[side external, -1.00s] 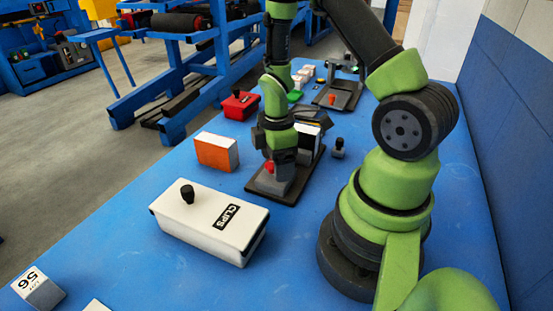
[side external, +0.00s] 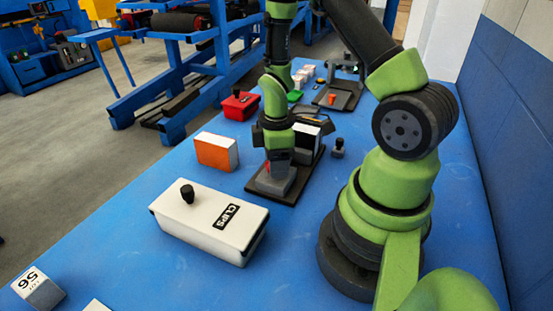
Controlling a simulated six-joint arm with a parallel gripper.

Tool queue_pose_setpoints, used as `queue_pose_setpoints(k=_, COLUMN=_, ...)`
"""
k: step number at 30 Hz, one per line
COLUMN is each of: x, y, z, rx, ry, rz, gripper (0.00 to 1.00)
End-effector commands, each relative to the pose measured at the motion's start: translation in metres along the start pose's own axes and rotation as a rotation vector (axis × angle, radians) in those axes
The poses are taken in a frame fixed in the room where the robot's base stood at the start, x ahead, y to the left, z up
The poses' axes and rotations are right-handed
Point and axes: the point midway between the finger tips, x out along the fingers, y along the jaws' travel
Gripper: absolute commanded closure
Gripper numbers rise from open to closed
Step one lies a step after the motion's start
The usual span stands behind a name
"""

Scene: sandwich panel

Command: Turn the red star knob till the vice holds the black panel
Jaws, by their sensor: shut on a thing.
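The vice (side external: 272,184) is a grey block on a dark base plate (side external: 292,193) near the middle of the blue table. The black panel (side external: 305,143), with a pale edge, stands upright just behind it, partly hidden by my arm. My gripper (side external: 279,165) points down over the vice and is shut on the red star knob (side external: 267,167). Only a thin bit of red shows; the fingers hide the rest. I cannot tell whether the jaws of the vice touch the panel.
A white CLIPS box (side external: 200,230) with a black knob stands in front. An orange and white box (side external: 216,151) is to the left, a red box (side external: 240,106) farther back. A small grey piece with a black top (side external: 338,149) stands right of the plate.

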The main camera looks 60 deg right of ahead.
Motion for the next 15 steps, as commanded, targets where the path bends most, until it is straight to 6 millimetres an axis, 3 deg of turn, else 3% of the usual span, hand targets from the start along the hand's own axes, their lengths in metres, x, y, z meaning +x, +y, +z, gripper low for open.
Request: queue_pose_setpoints(k=15, x=-0.0005, y=0.0001, z=-0.0002, rx=0.481, ry=0.001, rz=0.001, gripper=0.71)
